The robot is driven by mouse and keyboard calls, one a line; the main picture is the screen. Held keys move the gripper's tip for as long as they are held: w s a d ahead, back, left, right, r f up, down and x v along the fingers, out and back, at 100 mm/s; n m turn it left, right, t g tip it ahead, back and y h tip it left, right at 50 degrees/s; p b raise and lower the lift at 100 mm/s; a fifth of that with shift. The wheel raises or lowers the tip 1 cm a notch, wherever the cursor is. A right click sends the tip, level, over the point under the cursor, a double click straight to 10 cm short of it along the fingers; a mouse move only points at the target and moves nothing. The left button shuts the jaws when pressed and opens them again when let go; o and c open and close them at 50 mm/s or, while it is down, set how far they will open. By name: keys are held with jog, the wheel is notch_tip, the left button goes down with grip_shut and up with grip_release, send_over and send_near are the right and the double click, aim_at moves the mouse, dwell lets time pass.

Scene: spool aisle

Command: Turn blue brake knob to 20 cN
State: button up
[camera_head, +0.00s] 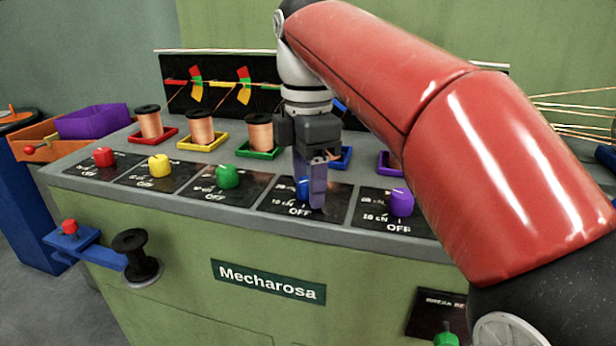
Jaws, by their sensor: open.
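The blue brake knob (302,188) sits on a dark label plate (281,206) marked OFF, fourth from the left in the knob row. A light pointer line shows near its top, but I cannot read its exact setting. My gripper (312,200) points down at this knob with its jaws open. One finger stands in front of the knob's right side and hides part of it. I cannot tell whether the fingers touch the knob. The cN markings on the blue plate are mostly hidden by the finger.
Red (103,157), yellow (158,163) and green (227,176) knobs stand to the left, a purple knob (401,202) close on the right. Copper spools (200,128) in coloured trays stand behind. A black spool (134,252) and a green button (446,340) are on the front.

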jog(key=c, duration=1)
jog(key=shift+r+m+p, duration=0.1)
jog(key=shift+m+p, duration=0.55)
jog(key=shift+m, duration=0.25)
jog(key=m, duration=0.3)
jog(key=shift+m+p, duration=0.3)
jog(key=shift+p, duration=0.05)
jog(key=m, duration=0.4)
jog(key=shift+m, duration=1.8)
